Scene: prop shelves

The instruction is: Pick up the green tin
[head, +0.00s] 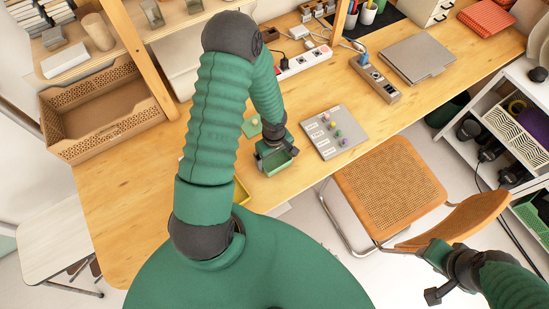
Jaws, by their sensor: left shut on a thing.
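The green tin (277,163) is a small open-topped box near the front edge of the wooden desk, left of a grey board. My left gripper (272,147) reaches down from above and is shut on the tin at its far side. The fingers partly cover the tin. I cannot tell whether its base touches the desk. My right gripper (436,273) hangs over the floor at the lower right, far from the tin; its finger gap is unclear.
The grey board (336,132) with small coloured knobs lies right of the tin. A yellow tray (241,191) is partly hidden by my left arm. A power strip (302,63) lies behind. A cane chair (388,187) stands in front of the desk.

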